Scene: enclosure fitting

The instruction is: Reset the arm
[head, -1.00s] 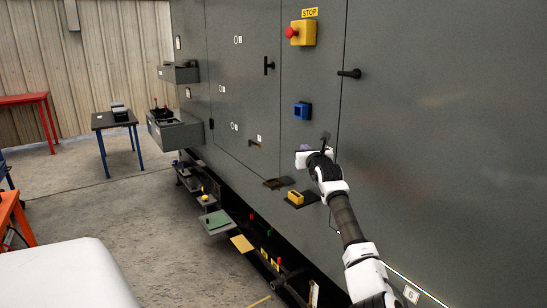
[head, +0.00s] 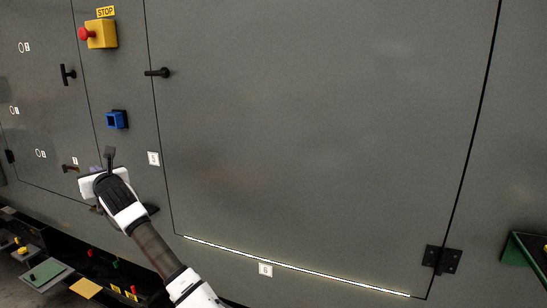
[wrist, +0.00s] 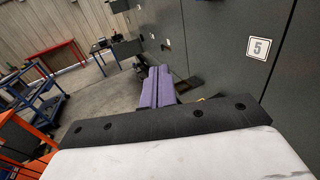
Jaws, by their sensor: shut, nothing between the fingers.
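My gripper (wrist: 158,88) shows in the wrist view as two purple fingers pressed together, with nothing between them. In the head view my white and black arm reaches up from the bottom, and its wrist end stands in front of the grey cabinet (head: 300,130) at the left. The fingers are mostly hidden there behind the wrist. A label 5 (head: 153,158) is on the cabinet just right of the wrist, and it also shows large in the wrist view (wrist: 259,48).
A yellow stop box (head: 101,34) with a red button, a blue square socket (head: 117,119) and a black door handle (head: 158,72) are on the cabinet above my wrist. Small shelves (head: 42,272) stick out at lower left. A blue cart (wrist: 40,100) stands at left in the wrist view.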

